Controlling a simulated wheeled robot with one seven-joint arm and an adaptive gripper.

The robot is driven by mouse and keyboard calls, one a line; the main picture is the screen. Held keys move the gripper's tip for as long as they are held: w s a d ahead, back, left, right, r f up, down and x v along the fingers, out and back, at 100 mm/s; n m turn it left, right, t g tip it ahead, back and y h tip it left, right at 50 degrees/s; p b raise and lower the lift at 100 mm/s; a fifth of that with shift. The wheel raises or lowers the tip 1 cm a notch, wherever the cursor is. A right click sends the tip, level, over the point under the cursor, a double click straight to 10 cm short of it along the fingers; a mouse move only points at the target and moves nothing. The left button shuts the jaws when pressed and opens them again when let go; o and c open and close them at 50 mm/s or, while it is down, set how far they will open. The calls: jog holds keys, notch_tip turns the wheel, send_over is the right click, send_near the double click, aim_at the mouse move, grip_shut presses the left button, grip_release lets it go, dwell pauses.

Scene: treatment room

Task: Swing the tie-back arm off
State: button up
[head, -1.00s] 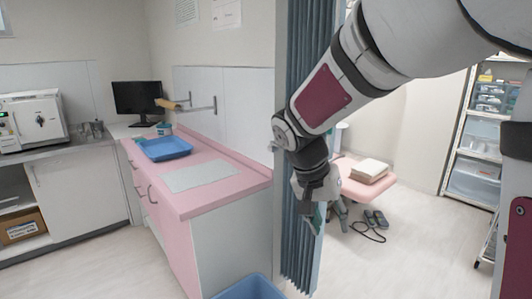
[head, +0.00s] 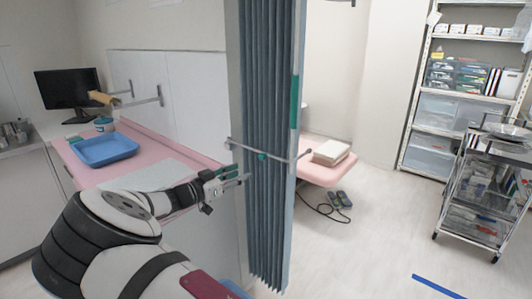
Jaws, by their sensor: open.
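The tie-back arm (head: 280,158) is a thin metal bar crossing the front of the gathered blue-grey curtain (head: 268,220) at mid-height. Its left end is at the pale panel edge beside the curtain, and its right end reaches just past the curtain's right side. A small teal piece (head: 262,156) sits on the bar near its middle. My gripper (head: 243,179) is open, just left of the curtain and a little below the bar's left part, with its fingers pointing right. It appears apart from the bar; the depth between them is hard to tell.
A pink counter (head: 130,135) with a blue tray (head: 104,149) stands left. A padded pink couch (head: 318,175) with a folded cloth (head: 331,152) is behind the curtain. A wheeled trolley (head: 485,195) and shelf rack (head: 440,100) stand right. The floor between is mostly clear.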

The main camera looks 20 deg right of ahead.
aim_at(260, 157)
jog(key=shift+t, duration=0.6)
jog(key=x, duration=0.4)
jog(key=w+a+x, duration=0.1)
jog(key=x, duration=0.3)
jog(key=w+x, duration=0.1)
jog(key=x, duration=0.4)
jog(key=shift+w+a+f+p, duration=0.1)
jog(key=shift+w+a+p, duration=0.1)
jog(key=shift+p, duration=0.1)
grip_shut()
